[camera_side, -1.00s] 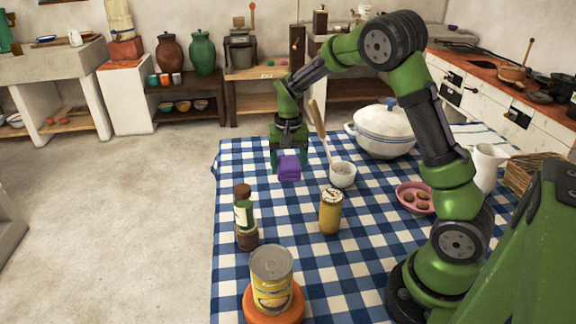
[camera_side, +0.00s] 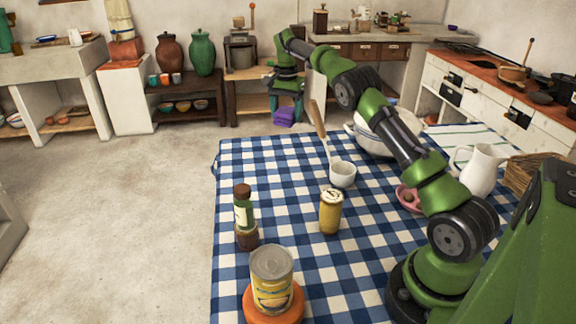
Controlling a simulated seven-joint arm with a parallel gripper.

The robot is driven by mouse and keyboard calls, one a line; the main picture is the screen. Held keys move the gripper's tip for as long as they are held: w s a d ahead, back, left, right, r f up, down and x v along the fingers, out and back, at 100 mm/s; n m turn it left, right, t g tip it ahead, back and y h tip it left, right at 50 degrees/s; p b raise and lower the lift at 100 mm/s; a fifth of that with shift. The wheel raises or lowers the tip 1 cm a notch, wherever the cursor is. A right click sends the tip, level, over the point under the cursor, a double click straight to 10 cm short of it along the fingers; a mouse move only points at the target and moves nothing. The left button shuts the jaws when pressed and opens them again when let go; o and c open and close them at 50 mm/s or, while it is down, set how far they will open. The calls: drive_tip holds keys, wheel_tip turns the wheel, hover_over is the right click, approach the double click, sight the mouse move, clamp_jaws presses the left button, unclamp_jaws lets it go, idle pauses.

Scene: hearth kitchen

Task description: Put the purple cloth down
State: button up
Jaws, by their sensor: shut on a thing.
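The purple cloth (camera_side: 285,116) is a small folded bundle at the far side of the scene. My gripper (camera_side: 286,103) is shut on it and points down. The cloth hangs under the fingers, seen against the low wooden bench behind the table. I cannot tell from this view whether the cloth touches any surface or how far past the table's far edge it is.
The checked table (camera_side: 300,215) holds a white ladle (camera_side: 342,174), a yellow jar (camera_side: 331,212), a green bottle (camera_side: 244,217), a can (camera_side: 271,279) and a white pitcher (camera_side: 483,168). My arm partly hides the white pot (camera_side: 362,138) and pink dish (camera_side: 408,197).

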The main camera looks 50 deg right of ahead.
drive_tip(key=shift+w+d+r+m, duration=0.1)
drive_tip(key=shift+d+m, duration=0.05)
drive_tip(key=shift+d, duration=0.25)
drive_tip(key=shift+w+d+r+m, duration=0.1)
drive_tip(key=shift+d+m, duration=0.05)
drive_tip(key=shift+d, duration=0.2)
drive_tip(key=shift+d, duration=0.2)
drive_tip(key=shift+s+d+f, duration=0.25)
drive_tip(key=shift+s+d, duration=0.1)
drive_tip(key=shift+d, duration=0.15)
drive_tip(key=s+d+f+m, duration=0.2)
drive_tip(key=s+d+f, duration=0.1)
drive_tip(key=s+d, duration=0.2)
hover_over(314, 155)
wheel_tip(314, 155, down, 6)
drive_tip(key=shift+d+f, duration=0.15)
drive_tip(key=shift+f, duration=2.25)
drive_tip(key=shift+f, duration=0.15)
drive_tip(key=o, duration=1)
